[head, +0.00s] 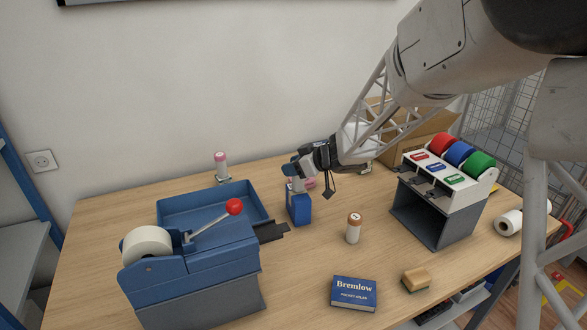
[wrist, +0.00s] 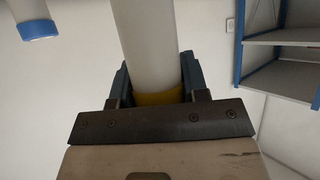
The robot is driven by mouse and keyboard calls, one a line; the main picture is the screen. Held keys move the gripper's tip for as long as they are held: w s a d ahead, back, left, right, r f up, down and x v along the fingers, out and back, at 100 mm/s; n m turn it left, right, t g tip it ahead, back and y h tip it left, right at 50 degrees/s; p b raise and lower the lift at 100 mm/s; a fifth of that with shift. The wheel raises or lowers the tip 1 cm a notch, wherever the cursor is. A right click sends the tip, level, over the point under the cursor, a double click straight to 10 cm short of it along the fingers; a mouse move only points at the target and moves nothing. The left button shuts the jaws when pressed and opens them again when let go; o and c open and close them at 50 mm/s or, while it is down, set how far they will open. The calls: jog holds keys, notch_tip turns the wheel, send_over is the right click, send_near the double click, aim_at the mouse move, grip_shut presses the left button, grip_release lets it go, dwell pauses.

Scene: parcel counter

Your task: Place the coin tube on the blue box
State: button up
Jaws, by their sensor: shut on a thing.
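My gripper (head: 294,170) is right of the blue dispenser, over the small blue box (head: 299,210), which stands upright on the table. The jaws are shut on the coin tube (head: 297,185). In the wrist view the tube (wrist: 148,45) is a white cylinder with a yellow band between the fingers (wrist: 157,85). In the head view its lower white part shows directly above the box top. I cannot tell whether the tube touches the box. The fingers hide its upper end.
A pink-capped tube (head: 221,166) stands behind the blue tray (head: 175,207). A tape rack (head: 440,200), book (head: 354,293) and sponge (head: 416,280) lie further right and front.

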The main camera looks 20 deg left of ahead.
jog(key=shift+f, duration=0.4)
jog(key=shift+f, duration=0.1)
jog(key=o, duration=1)
jog(key=shift+o, duration=0.2)
jog(key=v, duration=1.2)
jog(key=shift+s, duration=0.1)
